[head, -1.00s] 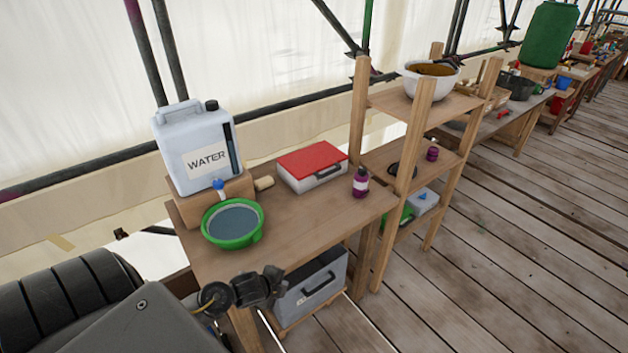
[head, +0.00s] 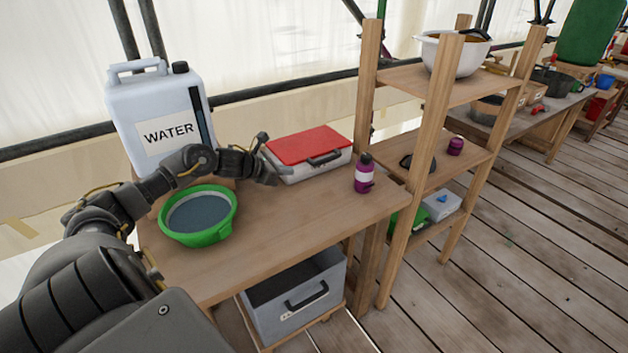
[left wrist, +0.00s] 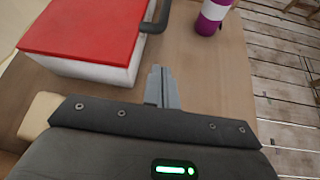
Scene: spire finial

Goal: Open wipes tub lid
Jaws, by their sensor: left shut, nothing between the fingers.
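A white box with a flat red lid (head: 303,145) stands at the back of the wooden table (head: 290,230). Its lid is closed and a dark handle is on its front. It also shows in the left wrist view (left wrist: 85,30). No label shows to tell whether it is the wipes tub; a smaller white box with a blue patch on top (head: 441,204) sits on the low shelf. My left gripper (head: 274,178) is just in front of the red-lidded box's left end, shut and empty. In the left wrist view its fingers (left wrist: 158,72) are together beside the box. My right gripper is not in view.
A water canister (head: 150,120) and a green-rimmed basin (head: 186,238) stand at the table's left. A purple bottle (head: 364,174) stands right of the box. A shelf post (head: 432,150) rises beyond. The table's front middle is clear.

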